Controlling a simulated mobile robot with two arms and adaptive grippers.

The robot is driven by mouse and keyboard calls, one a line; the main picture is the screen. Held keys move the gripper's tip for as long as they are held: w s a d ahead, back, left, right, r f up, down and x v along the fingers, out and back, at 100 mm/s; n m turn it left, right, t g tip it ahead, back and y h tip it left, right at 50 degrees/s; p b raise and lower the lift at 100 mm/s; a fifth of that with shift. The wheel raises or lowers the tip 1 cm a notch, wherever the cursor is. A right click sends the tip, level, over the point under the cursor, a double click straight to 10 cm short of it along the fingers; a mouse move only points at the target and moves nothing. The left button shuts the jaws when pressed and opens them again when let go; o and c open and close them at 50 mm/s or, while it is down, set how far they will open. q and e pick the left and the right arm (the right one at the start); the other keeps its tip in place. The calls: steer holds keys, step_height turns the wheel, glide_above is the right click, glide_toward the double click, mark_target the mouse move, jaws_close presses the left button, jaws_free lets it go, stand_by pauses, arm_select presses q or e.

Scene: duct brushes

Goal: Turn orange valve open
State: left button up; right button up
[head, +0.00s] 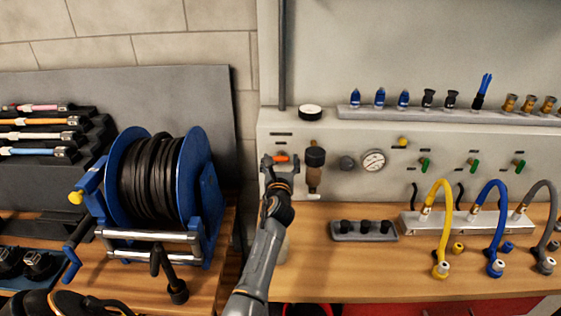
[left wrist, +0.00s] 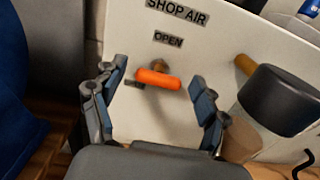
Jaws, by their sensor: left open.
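The orange valve (head: 282,158) is a short orange handle on the front of the light grey panel. In the left wrist view the orange valve (left wrist: 158,79) lies nearly level, tilted slightly, below a label reading OPEN and a SHOP AIR label. My left gripper (head: 280,163) is in front of the valve in the head view. In the left wrist view my left gripper (left wrist: 152,105) is open, with one finger on each side of the handle and a visible gap to both. My right gripper cannot be made out.
A dark-topped filter (head: 315,157) stands just right of the valve, close to my gripper; a gauge (head: 373,160) is further right. A blue hose reel (head: 155,185) stands left. Yellow, blue and grey hoses (head: 442,215) hang at the right. A small black-knobbed block (head: 365,231) sits on the bench.

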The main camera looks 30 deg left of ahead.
arm_select(q)
steer(key=shift+c, duration=0.4)
steer(key=c, duration=1.1)
steer(key=n+b, duration=0.1)
steer(key=n, duration=0.3)
steer(key=shift+s+a+n, duration=0.1)
steer(key=shift+n, duration=0.3)
steer(key=n+b, duration=0.1)
steer(key=n, duration=0.3)
steer(key=shift+f+b, duration=0.15)
steer(key=shift+b, duration=0.15)
steer(key=n+b, duration=0.1)
steer(key=n, duration=0.4)
steer(key=shift+a+f+b, duration=0.1)
steer(key=shift+b, duration=0.2)
steer(key=shift+n+b, duration=0.7)
steer(key=shift+n, duration=1.5)
